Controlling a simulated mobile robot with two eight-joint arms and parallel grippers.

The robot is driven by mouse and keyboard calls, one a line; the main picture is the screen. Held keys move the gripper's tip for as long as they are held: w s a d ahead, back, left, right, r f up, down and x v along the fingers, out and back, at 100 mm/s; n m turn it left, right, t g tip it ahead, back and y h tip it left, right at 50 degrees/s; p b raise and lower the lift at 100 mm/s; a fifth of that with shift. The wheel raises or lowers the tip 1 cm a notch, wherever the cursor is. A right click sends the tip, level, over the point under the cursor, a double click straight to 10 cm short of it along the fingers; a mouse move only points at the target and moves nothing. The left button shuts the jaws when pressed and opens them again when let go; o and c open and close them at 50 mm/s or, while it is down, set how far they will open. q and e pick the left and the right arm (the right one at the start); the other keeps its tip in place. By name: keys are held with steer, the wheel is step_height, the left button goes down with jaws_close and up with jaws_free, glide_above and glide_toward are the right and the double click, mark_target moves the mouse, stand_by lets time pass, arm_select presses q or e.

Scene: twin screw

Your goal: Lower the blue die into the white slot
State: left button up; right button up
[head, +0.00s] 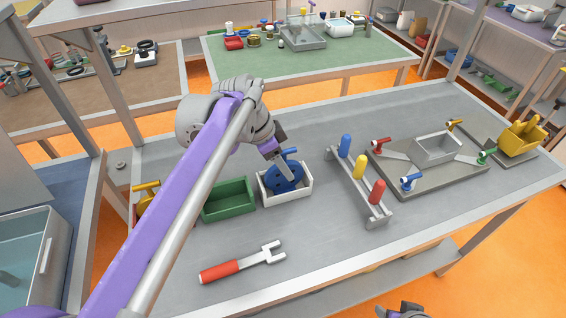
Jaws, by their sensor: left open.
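The blue die (289,180) is a round piece and stands inside the white slot (303,191), an open-topped white box on the grey workbench. Its lower part is hidden by the box walls, so I cannot tell whether it rests on the bottom. My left gripper (284,163) comes down from above with its fingers open at the top of the die. I cannot tell whether they touch it. My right gripper (404,311) shows only in part at the bottom edge.
A green box (229,201) stands just left of the white slot. A red-handled fork wrench (240,263) lies in front. A rack with blue, yellow and red handles (365,190) stands to the right, with a clamp fixture (437,150) beyond. A yellow piece (522,137) is far right.

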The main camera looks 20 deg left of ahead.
arm_select(q)
steer(key=p+v, duration=0.1)
steer(key=v, duration=1)
steer(key=shift+d+f, duration=0.1)
steer(key=shift+f, duration=0.05)
